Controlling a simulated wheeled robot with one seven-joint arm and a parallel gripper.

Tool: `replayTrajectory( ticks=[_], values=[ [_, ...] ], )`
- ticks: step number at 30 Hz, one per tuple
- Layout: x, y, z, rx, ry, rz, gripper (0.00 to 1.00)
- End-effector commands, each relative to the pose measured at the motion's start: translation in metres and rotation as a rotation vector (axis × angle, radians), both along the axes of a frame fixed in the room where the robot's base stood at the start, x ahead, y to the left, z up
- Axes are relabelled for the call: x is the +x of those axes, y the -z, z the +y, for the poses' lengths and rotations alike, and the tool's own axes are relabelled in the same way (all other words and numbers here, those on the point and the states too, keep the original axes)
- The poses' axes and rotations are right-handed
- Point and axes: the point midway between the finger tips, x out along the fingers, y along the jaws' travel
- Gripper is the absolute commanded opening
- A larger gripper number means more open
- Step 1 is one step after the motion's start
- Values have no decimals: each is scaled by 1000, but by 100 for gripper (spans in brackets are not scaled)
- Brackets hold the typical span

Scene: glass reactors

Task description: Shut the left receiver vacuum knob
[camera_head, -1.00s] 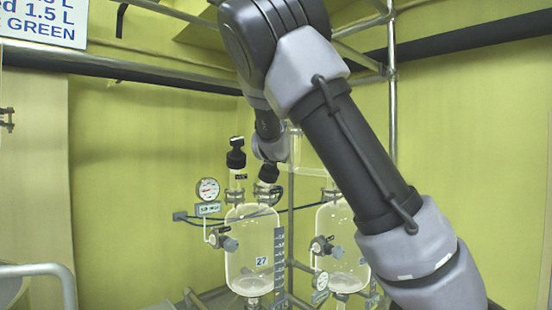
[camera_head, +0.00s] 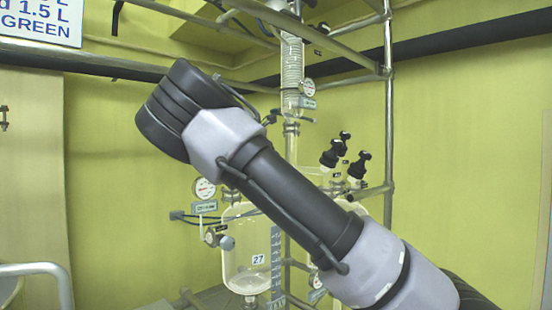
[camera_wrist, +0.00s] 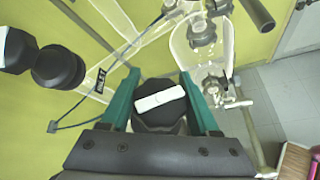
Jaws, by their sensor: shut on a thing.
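In the wrist view my gripper (camera_wrist: 160,102) has its two green fingers on either side of a black knob (camera_wrist: 150,117) with a white bar on its top. The fingers are shut on it. The white bar lies nearly crosswise between the fingers, tilted a little. In the head view my arm hides the gripper and this knob. The left receiver (camera_head: 240,262), a clear vessel marked 27, stands below my arm, its top partly hidden. A small side valve (camera_head: 222,240) sits at its left. I cannot tell from the head view which vessel the held knob belongs to.
A pressure gauge (camera_head: 204,188) is left of the receiver. Two black knobs (camera_head: 332,156) (camera_head: 358,168) stand right of my arm. A glass coil column (camera_head: 292,65) and metal pipes (camera_head: 388,120) rise behind. More black knobs (camera_wrist: 58,68) show at the wrist view's left.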

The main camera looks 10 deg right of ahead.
Motion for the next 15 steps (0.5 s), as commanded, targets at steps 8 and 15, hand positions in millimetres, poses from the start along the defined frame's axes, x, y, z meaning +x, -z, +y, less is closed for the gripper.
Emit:
replayTrajectory(
  ticks=[8, 15],
  values=[
    [-3, 2, -2, 118, 226, 65, 6],
    [-9, 5, -3, 214, 424, 126, 6]
  ],
)
